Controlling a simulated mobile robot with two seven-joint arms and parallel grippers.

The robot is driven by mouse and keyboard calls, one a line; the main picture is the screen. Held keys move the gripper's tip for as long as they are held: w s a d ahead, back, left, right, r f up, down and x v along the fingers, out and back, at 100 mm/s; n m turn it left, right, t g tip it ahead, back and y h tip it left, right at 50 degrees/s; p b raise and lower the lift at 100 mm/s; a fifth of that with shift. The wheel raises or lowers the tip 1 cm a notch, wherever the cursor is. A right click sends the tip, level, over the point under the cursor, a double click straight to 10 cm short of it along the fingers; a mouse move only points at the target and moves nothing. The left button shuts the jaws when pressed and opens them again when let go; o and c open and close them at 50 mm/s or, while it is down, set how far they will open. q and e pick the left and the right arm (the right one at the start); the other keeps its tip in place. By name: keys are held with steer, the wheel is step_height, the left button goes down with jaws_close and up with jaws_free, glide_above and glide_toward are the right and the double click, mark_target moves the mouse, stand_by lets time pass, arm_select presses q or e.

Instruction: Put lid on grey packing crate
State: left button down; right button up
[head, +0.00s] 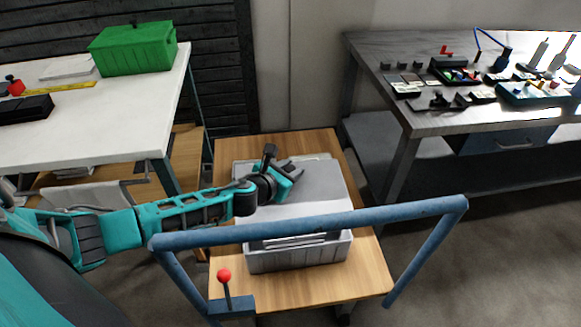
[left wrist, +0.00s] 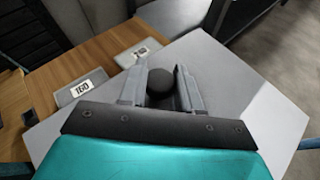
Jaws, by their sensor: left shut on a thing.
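The grey packing crate (head: 298,258) stands on a wooden-topped cart. The flat grey lid (head: 322,185) is over the crate's top and hides most of its inside. A gap shows at the crate's near side, with grey contents (head: 295,240) visible in it. My left gripper (head: 290,178) is above the lid. In the left wrist view its fingers (left wrist: 162,88) are shut on the lid's round black knob (left wrist: 160,80), and the lid (left wrist: 235,75) looks turned against the crate. I cannot tell whether the lid touches the rim. My right gripper is out of view.
The cart's wooden top (head: 365,275) has a blue handle rail (head: 320,222) and a red-knobbed lever (head: 224,276) at the near side. A white table (head: 95,130) with a green box (head: 133,50) stands left; a grey workbench (head: 440,120) with tools stands right.

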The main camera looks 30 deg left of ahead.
mark_target(264, 208)
arm_select(q)
step_height(264, 208, down, 8)
steer(key=b, duration=0.5)
steer(key=shift+b, duration=0.35)
steer(key=shift+r, duration=0.1)
steer(key=c, duration=1.1)
jaws_free()
steer(key=o, duration=0.4)
steer(key=p+v, duration=0.2)
steer(key=v, duration=1.1)
steer(key=shift+d+p, duration=0.1)
steer(key=shift+p, duration=0.2)
